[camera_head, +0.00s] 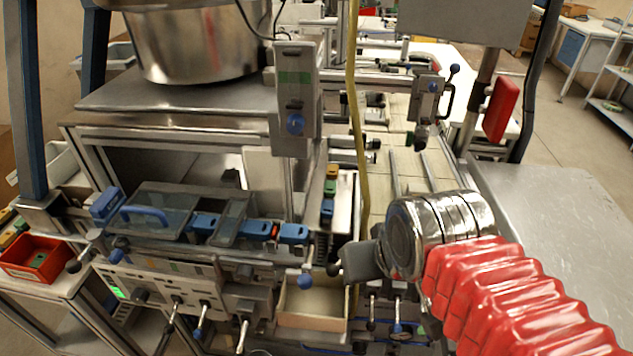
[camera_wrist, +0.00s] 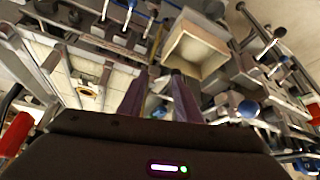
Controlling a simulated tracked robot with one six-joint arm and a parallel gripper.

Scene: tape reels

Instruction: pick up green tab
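The green tab (camera_head: 330,187) is a small block in a short column on a narrow rail near the middle of the head view. A yellow-orange tab (camera_head: 332,171) sits just behind it and a blue tab (camera_head: 327,208) just in front. My gripper (camera_head: 338,268) is in front of and below this column, apart from the tabs. In the wrist view my gripper (camera_wrist: 163,74) shows two dark fingers spread apart with nothing held between them. I cannot make out the green tab in the wrist view.
An open cream bin (camera_head: 312,305) lies below my gripper and also shows in the wrist view (camera_wrist: 194,50). A machine with blue blocks (camera_head: 292,233) and knobs stands left. A metal post (camera_head: 295,100) rises behind the tabs. A yellow hose (camera_head: 357,130) hangs right of them.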

